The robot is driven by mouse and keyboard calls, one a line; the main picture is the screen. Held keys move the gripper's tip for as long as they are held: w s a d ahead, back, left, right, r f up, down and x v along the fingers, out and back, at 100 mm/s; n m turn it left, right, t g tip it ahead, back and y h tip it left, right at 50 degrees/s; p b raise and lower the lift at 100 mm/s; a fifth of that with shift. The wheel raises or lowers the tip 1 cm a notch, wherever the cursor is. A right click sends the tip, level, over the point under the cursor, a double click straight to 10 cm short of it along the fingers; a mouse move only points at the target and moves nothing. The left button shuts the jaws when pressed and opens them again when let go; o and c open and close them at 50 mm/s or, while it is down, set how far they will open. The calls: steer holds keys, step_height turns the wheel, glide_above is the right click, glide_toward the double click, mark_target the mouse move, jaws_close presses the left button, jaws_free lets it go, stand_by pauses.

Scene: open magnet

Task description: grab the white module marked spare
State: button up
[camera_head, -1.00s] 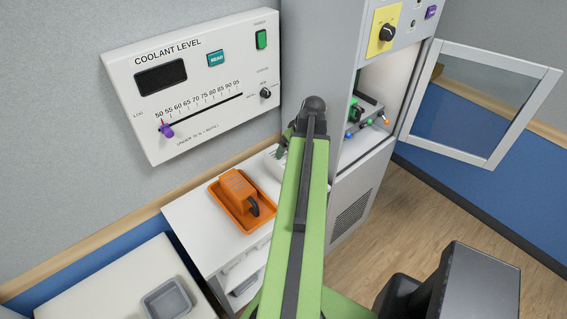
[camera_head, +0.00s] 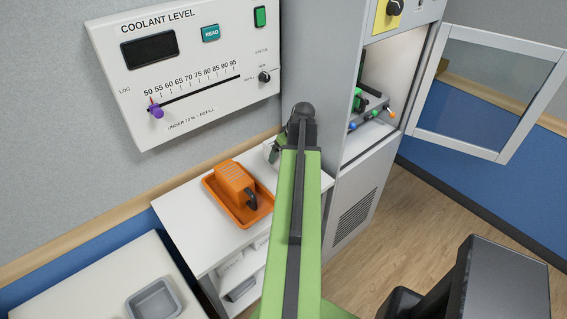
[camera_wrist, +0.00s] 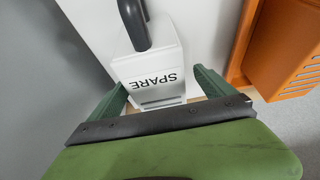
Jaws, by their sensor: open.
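The white module marked SPARE (camera_wrist: 150,72) shows in the wrist view with its label upside down and a dark handle (camera_wrist: 134,22) on it. My gripper (camera_wrist: 160,88) is open, with one green finger on each side of the module's near end. I cannot tell whether the fingers touch it. In the head view my gripper (camera_head: 279,148) is small at the end of my green arm. Only a sliver of the white module (camera_head: 269,150) shows there; my arm and gripper hide the rest.
An orange module sits in an orange tray (camera_head: 262,217) on the white shelf unit (camera_head: 190,235), close beside. The grey cabinet (camera_head: 345,205) stands just right, its framed door (camera_head: 507,150) open. The coolant panel (camera_head: 190,130) is on the wall behind. A grey tray (camera_head: 133,307) is at lower left.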

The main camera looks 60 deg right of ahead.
steer(key=b+x, duration=0.4)
steer(key=x, duration=0.1)
steer(key=shift+w+d+f+b, duration=0.1)
steer(key=shift+d+b, duration=0.2)
steer(key=shift+d, duration=0.05)
steer(key=shift+c, duration=0.3)
steer(key=c, duration=2)
